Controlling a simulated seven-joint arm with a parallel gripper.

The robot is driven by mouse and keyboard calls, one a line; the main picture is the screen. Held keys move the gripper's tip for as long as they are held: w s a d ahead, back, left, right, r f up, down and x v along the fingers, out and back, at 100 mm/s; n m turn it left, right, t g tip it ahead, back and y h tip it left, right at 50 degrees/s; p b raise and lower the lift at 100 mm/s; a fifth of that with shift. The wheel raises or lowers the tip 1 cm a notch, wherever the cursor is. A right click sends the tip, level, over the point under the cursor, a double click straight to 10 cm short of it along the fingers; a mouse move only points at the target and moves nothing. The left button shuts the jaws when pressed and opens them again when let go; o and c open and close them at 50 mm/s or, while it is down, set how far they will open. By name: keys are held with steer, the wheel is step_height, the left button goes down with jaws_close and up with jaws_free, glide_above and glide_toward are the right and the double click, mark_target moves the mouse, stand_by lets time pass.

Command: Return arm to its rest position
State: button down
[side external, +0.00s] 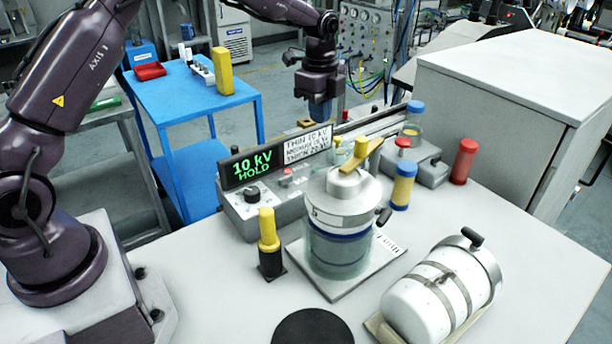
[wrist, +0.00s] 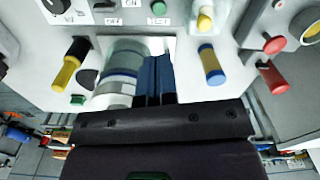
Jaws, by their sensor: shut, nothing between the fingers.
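My gripper (side external: 321,112) is high above the back of the bench, behind the display panel in the side view, with its fingers pointing down. In the wrist view its two blue fingers (wrist: 157,70) lie side by side, shut and empty. They touch nothing that I can see. The arm reaches over from the left, bent at the elbow. The fingers hide part of the clear lidded jar's plate in the wrist view.
The clear jar (side external: 340,250) stands mid-bench by a control box (side external: 262,205) whose display reads "10 kV HOLD".

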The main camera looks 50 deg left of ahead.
steer(key=s+d+r+n+t, duration=0.1)
steer(key=s+r+n, duration=0.3)
steer(key=s, duration=0.6)
steer(key=s+d+r+n+t, duration=0.2)
steer(key=s+r+n, duration=0.3)
steer(key=s, duration=0.5)
steer(key=s+d+r+n+t, duration=0.2)
steer(key=s+d+r+n, duration=0.2)
steer(key=s, duration=0.6)
steer(key=shift+s+r+n, duration=0.25)
steer(key=shift+r+n, duration=0.5)
steer(key=shift+n, duration=0.45)
